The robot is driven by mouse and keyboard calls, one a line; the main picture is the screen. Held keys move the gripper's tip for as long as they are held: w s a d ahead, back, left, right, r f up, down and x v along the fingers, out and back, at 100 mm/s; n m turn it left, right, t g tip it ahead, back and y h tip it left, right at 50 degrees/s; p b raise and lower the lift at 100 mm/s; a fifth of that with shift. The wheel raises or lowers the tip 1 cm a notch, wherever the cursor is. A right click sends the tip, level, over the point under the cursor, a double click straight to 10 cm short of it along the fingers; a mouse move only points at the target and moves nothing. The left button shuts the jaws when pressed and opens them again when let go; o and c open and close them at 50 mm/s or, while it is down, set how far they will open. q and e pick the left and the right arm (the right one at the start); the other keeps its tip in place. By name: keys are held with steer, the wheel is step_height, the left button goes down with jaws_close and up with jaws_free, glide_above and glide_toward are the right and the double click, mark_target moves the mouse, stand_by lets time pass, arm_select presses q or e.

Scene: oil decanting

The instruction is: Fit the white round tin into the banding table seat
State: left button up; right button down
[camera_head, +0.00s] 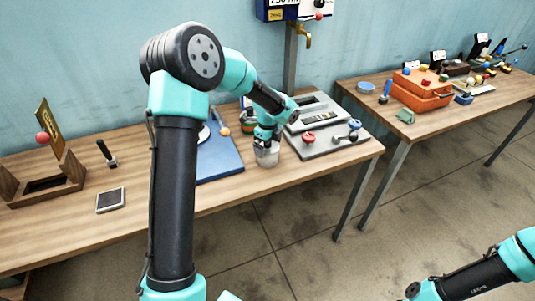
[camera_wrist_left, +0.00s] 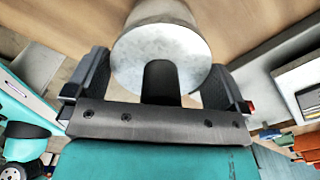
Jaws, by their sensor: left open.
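The white round tin (camera_head: 267,157) stands on the wooden table near its front edge, right of the blue board. My left gripper (camera_head: 266,140) is over the tin from above. In the left wrist view the tin (camera_wrist_left: 170,50) is between the two spread fingers, with its pale flat round face toward the camera. The left gripper (camera_wrist_left: 160,88) is open, and a gap shows on at least the left side. I cannot tell for sure which thing is the banding table seat; a pale disc on the blue board is partly hidden by my arm. Of my right arm only links show at the lower right.
The blue board (camera_head: 222,160) lies left of the tin. A grey panel (camera_head: 325,125) with a red knob (camera_head: 309,138) is close on its right. A jar (camera_head: 248,121) stands behind. A phone-like device (camera_head: 111,200) and wooden holder (camera_head: 45,188) are farther left.

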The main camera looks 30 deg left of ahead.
stand_by(0.4)
arm_select(q)
steer(key=c, duration=0.9)
steer(key=shift+r, duration=0.1)
steer(key=shift+c, duration=0.2)
steer(key=shift+r, duration=1.2)
steer(key=s+d+r, duration=0.2)
steer(key=s+d, duration=0.6)
steer(key=s, duration=0.5)
steer(key=shift+s+d+r, duration=0.15)
steer(key=shift+s+r, duration=0.1)
steer(key=shift+s, duration=0.1)
